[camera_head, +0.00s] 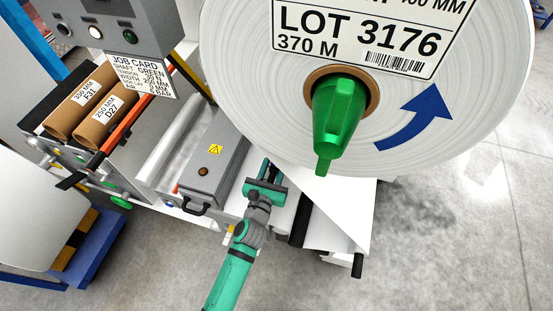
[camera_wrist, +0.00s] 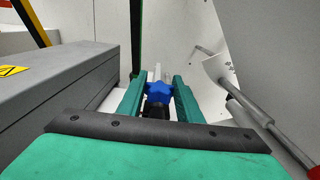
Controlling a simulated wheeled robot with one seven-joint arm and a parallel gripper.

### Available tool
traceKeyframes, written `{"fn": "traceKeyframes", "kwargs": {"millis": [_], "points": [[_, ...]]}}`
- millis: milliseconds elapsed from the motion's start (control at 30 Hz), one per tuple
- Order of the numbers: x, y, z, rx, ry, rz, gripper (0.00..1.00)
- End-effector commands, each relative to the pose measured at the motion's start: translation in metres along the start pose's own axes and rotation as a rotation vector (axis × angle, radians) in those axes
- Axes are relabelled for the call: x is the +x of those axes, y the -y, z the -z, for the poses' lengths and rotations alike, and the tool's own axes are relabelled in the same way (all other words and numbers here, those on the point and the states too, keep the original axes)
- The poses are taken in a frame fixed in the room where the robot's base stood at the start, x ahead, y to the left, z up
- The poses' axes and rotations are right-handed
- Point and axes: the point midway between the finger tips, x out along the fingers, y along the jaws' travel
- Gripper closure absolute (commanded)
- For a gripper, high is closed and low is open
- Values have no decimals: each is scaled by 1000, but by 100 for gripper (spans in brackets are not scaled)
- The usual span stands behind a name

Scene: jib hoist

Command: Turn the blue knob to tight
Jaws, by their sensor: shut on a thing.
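The blue knob (camera_wrist: 158,90) shows in the wrist view as a small star-shaped knob with a dark base below it. My gripper (camera_wrist: 160,86) has its two green fingers on either side of the knob and is shut on it. In the head view my gripper (camera_head: 268,166) reaches in beside the grey box, under the large white roll. The knob is hidden in the head view. I cannot read any tight or loose marking.
A grey box (camera_head: 208,160) with a yellow warning label stands left of my gripper. The large white roll (camera_head: 240,70) with a green shaft end (camera_head: 338,108) hangs above right. A metal rod (camera_wrist: 245,100) runs to the right in the wrist view. Open floor (camera_head: 450,220) lies right.

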Motion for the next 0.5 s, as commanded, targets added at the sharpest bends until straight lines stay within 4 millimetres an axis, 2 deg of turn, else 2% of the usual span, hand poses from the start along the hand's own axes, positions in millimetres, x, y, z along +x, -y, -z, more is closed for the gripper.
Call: {"fn": "traceKeyframes", "kwargs": {"millis": [500], "points": [[0, 0, 2, -1, -5, 50, 90]]}}
